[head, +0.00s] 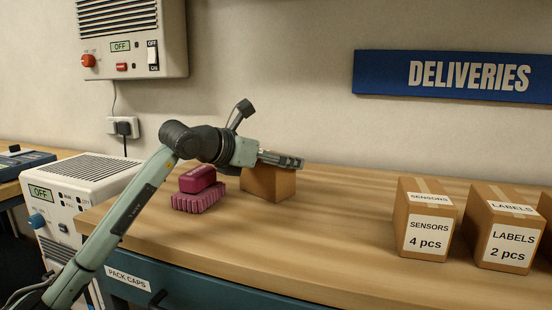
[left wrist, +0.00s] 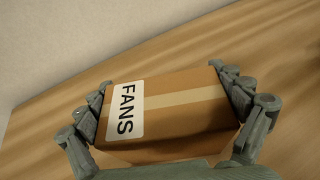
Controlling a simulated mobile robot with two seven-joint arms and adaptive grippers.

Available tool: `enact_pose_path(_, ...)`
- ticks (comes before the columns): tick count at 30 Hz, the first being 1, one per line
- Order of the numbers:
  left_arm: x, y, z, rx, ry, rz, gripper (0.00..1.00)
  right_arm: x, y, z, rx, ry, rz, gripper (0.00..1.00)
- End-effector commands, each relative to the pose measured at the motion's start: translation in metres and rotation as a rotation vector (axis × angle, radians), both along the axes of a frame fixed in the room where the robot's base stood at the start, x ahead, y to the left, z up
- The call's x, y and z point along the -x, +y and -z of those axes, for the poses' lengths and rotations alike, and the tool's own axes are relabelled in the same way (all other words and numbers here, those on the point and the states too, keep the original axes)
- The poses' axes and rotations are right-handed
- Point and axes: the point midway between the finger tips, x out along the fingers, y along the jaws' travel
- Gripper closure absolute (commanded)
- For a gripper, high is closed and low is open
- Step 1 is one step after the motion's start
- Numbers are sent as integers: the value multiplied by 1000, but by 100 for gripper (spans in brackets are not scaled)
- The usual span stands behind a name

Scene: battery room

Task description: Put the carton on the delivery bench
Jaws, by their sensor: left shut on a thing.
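The carton (head: 268,184) is a small brown box at the left part of the wooden delivery bench (head: 340,215). In the left wrist view the carton (left wrist: 172,103) shows a white label reading FANS and a pale tape strip. My left gripper (head: 284,161) is shut on the carton, with one finger on each side of it in the left wrist view (left wrist: 168,95). It hides part of the carton's top in the head view. The carton is on or just above the bench top; I cannot tell which. My right gripper is not in view.
A maroon brush-like block (head: 198,188) stands left of the carton. A blue DELIVERIES sign (head: 455,76) hangs above. The bench between the FANS and SENSORS cartons is clear.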

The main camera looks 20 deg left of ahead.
Motion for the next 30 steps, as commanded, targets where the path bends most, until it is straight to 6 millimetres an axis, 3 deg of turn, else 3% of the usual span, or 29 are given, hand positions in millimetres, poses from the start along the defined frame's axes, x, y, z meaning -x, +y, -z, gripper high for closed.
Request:
enact_pose_path(11, 0, 0, -1, 1, -4, 0, 55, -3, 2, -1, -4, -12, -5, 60)
enact_pose_path(12, 0, 0, 0, 0, -1, 0, 4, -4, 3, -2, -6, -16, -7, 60)
enact_pose_path(13, 0, 0, 0, 0, -1, 0, 0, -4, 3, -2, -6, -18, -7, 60)
enact_pose_path(26, 0, 0, -2, 0, -1, 0, 0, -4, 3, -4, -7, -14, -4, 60)
enact_pose_path(30, 18, 10, -8, -1, -3, -2, 0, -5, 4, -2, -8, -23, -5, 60)
